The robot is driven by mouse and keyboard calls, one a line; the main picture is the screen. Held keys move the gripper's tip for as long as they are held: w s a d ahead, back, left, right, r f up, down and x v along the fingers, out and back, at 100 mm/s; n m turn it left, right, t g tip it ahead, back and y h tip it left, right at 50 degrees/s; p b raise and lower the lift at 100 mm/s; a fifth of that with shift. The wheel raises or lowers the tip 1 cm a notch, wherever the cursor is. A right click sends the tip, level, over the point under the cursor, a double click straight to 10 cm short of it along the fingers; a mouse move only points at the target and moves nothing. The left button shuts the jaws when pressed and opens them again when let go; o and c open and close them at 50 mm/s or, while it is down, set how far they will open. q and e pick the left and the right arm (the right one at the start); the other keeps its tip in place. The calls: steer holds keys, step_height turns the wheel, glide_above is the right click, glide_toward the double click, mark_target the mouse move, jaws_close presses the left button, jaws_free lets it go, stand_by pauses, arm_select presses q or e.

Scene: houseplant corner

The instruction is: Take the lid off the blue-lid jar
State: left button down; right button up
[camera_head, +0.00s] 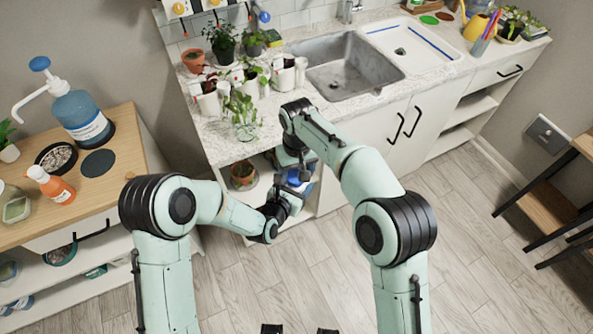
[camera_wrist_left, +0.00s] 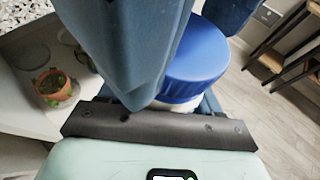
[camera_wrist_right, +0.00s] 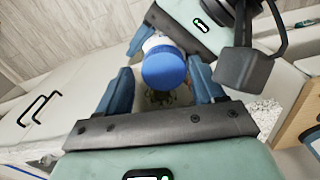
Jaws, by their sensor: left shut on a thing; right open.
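The blue-lid jar has a white body (camera_wrist_right: 155,42) and a round blue lid (camera_wrist_right: 163,70). In the head view little of the jar shows between my two grippers, in front of the counter. My left gripper (camera_head: 290,194) is shut on the jar and holds it off the floor. In the left wrist view the lid (camera_wrist_left: 200,58) shows large beside the blue fingers, which hide part of the jar. My right gripper (camera_wrist_right: 160,74) is open, with one finger on each side of the lid. Gaps show between its fingers and the lid in the right wrist view.
The counter (camera_head: 215,135) with the sink (camera_head: 345,68) and potted plants stands behind my grippers. A terracotta pot (camera_head: 243,176) sits on the open shelf close by. A wooden-topped cabinet (camera_head: 140,160) with bottles stands at the left.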

steer(key=shift+s+a, duration=0.2)
steer(key=shift+a, duration=0.1)
steer(key=shift+s+r, duration=0.1)
steer(key=shift+r, duration=2.25)
steer(key=shift+c, duration=0.3)
steer(key=m, duration=0.3)
steer(key=shift+d+r, duration=0.2)
steer(key=shift+r, duration=0.2)
step_height(320, 180, up, 2)
steer(key=m, duration=0.4)
steer(key=shift+r+m, duration=0.2)
steer(key=shift+m, duration=0.1)
steer(key=shift+w+f, duration=0.2)
steer(key=shift+f, duration=3.7)
steer(key=c, duration=1.1)
steer(key=shift+n, duration=1)
steer(key=shift+r, duration=0.25)
